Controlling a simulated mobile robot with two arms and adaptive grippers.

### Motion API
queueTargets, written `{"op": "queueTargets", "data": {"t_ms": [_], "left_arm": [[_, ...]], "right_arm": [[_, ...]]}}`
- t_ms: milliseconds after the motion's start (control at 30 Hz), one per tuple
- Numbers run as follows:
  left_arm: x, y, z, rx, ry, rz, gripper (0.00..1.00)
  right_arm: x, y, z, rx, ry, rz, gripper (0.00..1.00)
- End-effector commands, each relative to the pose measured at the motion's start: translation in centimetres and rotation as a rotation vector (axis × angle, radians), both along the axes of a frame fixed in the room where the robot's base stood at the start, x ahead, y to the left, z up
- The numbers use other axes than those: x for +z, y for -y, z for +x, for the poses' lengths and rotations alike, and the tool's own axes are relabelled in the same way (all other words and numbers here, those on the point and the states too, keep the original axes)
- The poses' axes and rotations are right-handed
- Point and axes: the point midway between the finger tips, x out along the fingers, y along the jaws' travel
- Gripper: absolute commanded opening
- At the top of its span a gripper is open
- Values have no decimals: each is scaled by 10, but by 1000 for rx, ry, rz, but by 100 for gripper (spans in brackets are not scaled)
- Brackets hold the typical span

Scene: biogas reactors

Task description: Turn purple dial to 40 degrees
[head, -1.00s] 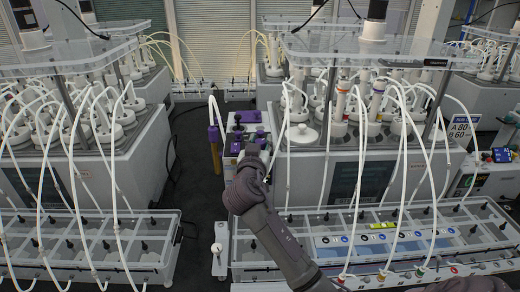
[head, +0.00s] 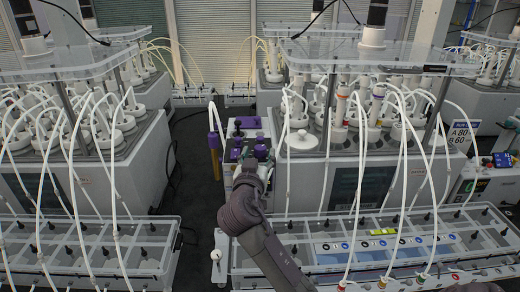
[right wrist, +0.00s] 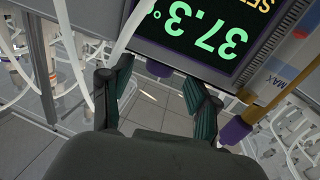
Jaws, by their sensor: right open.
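Purple parts (head: 247,122) sit on a narrow unit between the two large reactors in the head view; which one is the dial is unclear there. In the right wrist view, a dark display (right wrist: 195,30) reads 37.3° with "SET" beside it, seen tilted. A small purple piece (right wrist: 158,68) shows at the display's edge, between my fingers in the picture; it may be the dial. My right gripper (right wrist: 158,95) is open, with nothing between its pads. In the head view my right gripper (head: 252,164) is close to the narrow unit. My left gripper is not in view.
A gold tube (head: 215,163) with a purple top stands left of the unit; a purple end (right wrist: 235,130) is near my right finger. White hoses (head: 405,160) arch over the clear trays (head: 455,222). Dark floor is open between the reactors.

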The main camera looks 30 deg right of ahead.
Motion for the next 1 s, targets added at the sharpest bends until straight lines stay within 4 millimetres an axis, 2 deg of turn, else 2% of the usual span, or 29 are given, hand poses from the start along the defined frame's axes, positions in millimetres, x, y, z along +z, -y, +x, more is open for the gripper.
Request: {"op": "queueTargets", "data": {"t_ms": [33, 200, 400, 1000], "left_arm": [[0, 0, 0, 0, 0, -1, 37], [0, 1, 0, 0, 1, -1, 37], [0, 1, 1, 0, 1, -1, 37], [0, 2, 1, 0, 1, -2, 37]], "right_arm": [[-2, -10, -9, 4, -2, 4, 61], [-1, -33, -35, 3, -1, 4, 61], [-1, -51, -55, 1, -1, 2, 61], [0, -55, -60, -1, 0, 0, 61]]}}
